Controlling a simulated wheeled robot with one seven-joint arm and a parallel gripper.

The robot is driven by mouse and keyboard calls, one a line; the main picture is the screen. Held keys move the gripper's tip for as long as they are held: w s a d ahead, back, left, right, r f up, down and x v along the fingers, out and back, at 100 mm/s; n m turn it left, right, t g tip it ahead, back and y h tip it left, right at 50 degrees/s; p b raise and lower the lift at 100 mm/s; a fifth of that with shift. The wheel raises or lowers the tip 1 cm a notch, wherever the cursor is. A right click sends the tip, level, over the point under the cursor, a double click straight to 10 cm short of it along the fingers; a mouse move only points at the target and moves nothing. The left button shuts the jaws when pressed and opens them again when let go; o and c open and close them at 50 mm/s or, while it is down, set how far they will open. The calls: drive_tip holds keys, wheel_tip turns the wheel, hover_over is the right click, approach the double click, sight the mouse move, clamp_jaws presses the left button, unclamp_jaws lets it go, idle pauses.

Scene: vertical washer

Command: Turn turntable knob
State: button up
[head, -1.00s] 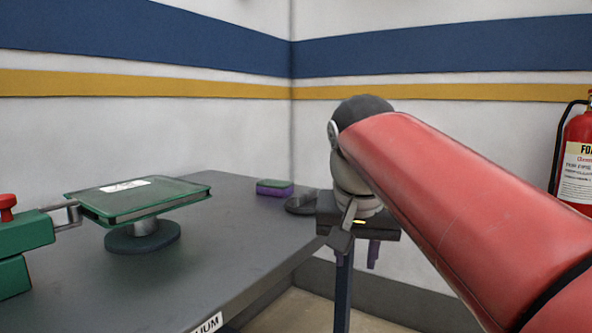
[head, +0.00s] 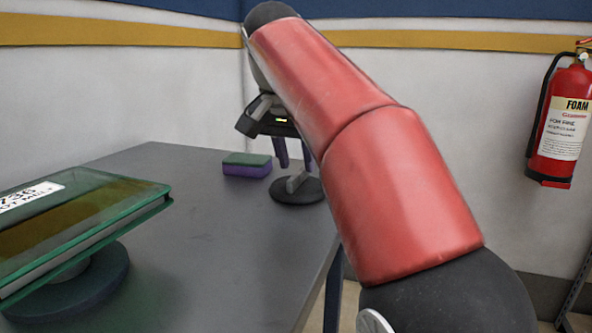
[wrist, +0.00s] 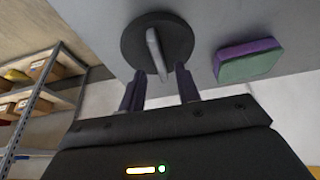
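A dark round disc (head: 297,192) with a grey metal lever (head: 299,182) stands on the grey table near its right edge; it looks like the turntable knob. In the wrist view, the disc (wrist: 175,42) and lever (wrist: 155,52) are straight ahead. My gripper (head: 295,162) is just above it, fingers pointing down. In the wrist view my gripper (wrist: 160,76) has its purple fingers apart, with the lever's lower end appearing in the gap. I cannot tell whether a finger touches it. A green flat case (head: 80,230) on a round dark base (head: 85,290) is at the left.
A green and purple sponge (head: 247,165) lies left of the disc, close to my fingers. The table (head: 190,215) is clear between the case and sponge. A fire extinguisher (head: 565,120) hangs on the right wall. A shelf (wrist: 35,90) shows in the wrist view.

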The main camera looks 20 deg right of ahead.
drive_tip(key=shift+x, duration=1.15)
drive_tip(key=shift+c, duration=0.2)
clamp_jaws()
drive_tip(key=shift+r+n, duration=0.1)
drive_tip(key=shift+n, duration=0.2)
